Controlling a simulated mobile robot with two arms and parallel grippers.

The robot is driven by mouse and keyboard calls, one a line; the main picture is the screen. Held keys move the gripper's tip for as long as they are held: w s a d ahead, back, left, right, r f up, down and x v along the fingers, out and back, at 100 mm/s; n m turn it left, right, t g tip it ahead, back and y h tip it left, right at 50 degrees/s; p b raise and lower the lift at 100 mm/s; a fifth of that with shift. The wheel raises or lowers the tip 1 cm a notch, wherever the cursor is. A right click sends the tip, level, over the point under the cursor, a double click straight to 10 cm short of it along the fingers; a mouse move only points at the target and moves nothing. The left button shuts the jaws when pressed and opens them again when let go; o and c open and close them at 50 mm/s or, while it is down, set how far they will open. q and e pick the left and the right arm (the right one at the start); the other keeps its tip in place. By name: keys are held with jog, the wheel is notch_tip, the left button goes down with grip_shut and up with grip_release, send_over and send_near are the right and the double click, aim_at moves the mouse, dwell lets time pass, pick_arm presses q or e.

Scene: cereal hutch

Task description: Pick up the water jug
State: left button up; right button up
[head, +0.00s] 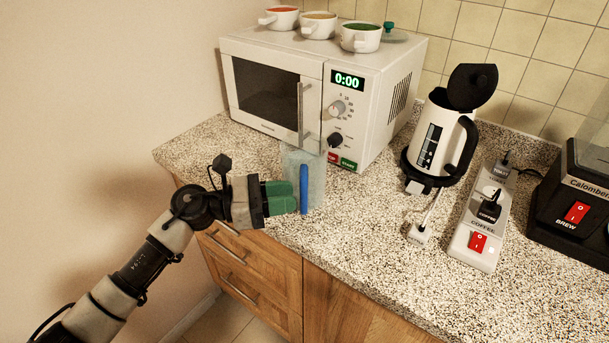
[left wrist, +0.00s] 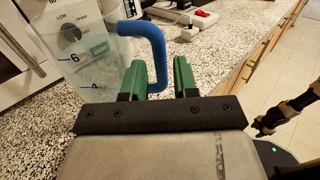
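The water jug (head: 316,172) is clear, with a blue handle (head: 304,188), and stands upright on the counter in front of the microwave. In the left wrist view the jug (left wrist: 85,58) shows scale marks, and its blue handle (left wrist: 156,50) comes down between the two green fingers. My left gripper (head: 288,196) is at the handle. Its fingers (left wrist: 159,78) are apart, one on each side of the handle, with a visible gap on the right side.
A white microwave (head: 300,85) with several bowls on top stands behind the jug. A kettle (head: 437,135) with its lid up, a switch strip (head: 473,245) and a coffee maker (head: 560,215) are to the right. The counter's front middle (head: 370,235) is clear.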

pick_arm(q)
jog(key=w+d+p, duration=0.1)
jog(key=d+p, duration=0.1)
jog(key=d, duration=0.4)
jog(key=shift+r, duration=0.1)
grip_shut()
jog(key=shift+w, duration=0.1)
dwell(0.5)
dwell(0.6)
jog(key=shift+r, duration=0.15)
